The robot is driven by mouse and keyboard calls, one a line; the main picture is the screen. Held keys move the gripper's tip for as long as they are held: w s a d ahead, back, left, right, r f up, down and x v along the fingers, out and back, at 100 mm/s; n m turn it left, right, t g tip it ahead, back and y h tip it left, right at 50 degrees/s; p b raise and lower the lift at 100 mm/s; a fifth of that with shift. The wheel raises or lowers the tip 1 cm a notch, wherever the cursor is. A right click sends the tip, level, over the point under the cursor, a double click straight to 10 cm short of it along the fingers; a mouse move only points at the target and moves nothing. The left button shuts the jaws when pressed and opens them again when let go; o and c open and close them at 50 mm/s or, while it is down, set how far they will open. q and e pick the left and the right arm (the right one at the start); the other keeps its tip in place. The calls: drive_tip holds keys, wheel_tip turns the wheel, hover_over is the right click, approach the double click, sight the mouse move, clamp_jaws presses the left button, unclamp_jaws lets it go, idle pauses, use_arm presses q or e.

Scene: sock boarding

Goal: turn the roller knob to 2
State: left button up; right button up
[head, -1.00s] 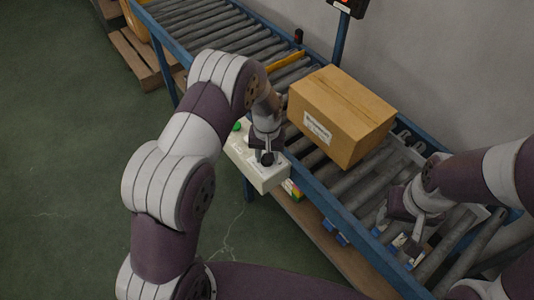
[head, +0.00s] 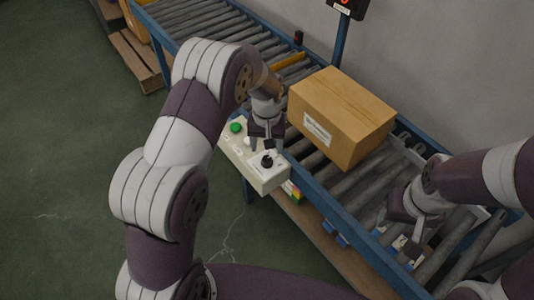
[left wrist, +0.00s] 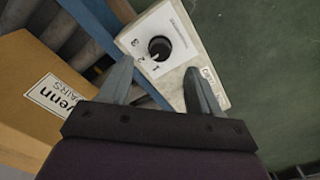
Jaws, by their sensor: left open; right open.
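The black roller knob (head: 267,161) sits on the near end of a pale control box (head: 240,153) at the conveyor's side. My right gripper (head: 403,222) is open over the conveyor's near right part, far from the knob.
A cardboard box (head: 340,112) with a white label stands on the roller conveyor (head: 210,30) beside the control box. A green button (head: 236,127) is on the box's far end. A display (head: 349,7) stands on a post behind. Green floor lies open at left.

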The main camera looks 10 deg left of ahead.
sight(267, 158)
use_arm(q)
wheel_tip(267, 158, up, 7)
idle(0.5)
drive_tip(key=s+a+r+p, duration=0.2)
drive_tip(key=s+r, duration=0.1)
drive_tip(key=s, duration=0.6)
drive_tip(key=s+a+r+m+t+p, duration=0.1)
drive_tip(key=s+a+r+p, duration=0.1)
drive_tip(key=s, duration=0.8)
wheel_tip(267, 158, up, 2)
drive_tip(key=shift+s+a+r+m+p, duration=0.2)
drive_tip(key=shift+m+p, duration=0.1)
drive_tip(key=shift+p, duration=0.15)
